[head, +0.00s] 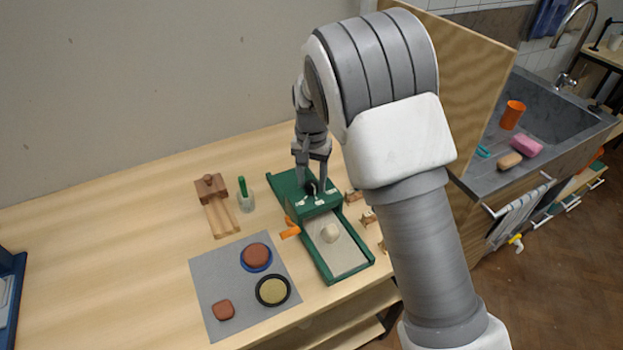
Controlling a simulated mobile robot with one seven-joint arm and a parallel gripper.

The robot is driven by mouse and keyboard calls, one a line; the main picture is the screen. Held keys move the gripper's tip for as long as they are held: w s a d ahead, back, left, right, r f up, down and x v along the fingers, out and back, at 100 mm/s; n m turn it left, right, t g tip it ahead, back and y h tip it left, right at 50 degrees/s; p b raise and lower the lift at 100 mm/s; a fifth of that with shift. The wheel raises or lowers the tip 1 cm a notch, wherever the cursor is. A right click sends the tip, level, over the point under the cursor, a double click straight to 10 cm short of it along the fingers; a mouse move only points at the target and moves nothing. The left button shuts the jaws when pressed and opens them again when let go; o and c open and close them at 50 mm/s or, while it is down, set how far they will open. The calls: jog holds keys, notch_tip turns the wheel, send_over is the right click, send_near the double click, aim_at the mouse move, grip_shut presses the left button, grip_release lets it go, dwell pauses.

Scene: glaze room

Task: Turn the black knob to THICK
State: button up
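The black knob (311,187) is on the green machine (287,187) in the middle of the table. Small white marks lie around the knob on the green housing; they are too small to read, so I cannot tell its setting. My gripper (312,182) points down at the knob from above. Its two fingers are apart, one to each side of the knob. I cannot tell whether they touch it. A pale lump (329,233) lies on the machine's light bed in front of the housing, and an orange handle (290,231) sticks out at its left.
A grey mat (215,285) with several round pieces lies front left. A wooden tool (219,214) and a glass jar (246,201) stand left of the machine. Small wooden pieces (368,218) lie right. A wooden panel (480,60) separates the sink (545,105).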

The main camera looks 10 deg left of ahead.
grip_shut()
jog(key=shift+n, duration=0.3)
jog(key=n+b, duration=0.1)
jog(key=n, duration=1)
dwell(0.5)
jog(key=shift+o, duration=2)
grip_release()
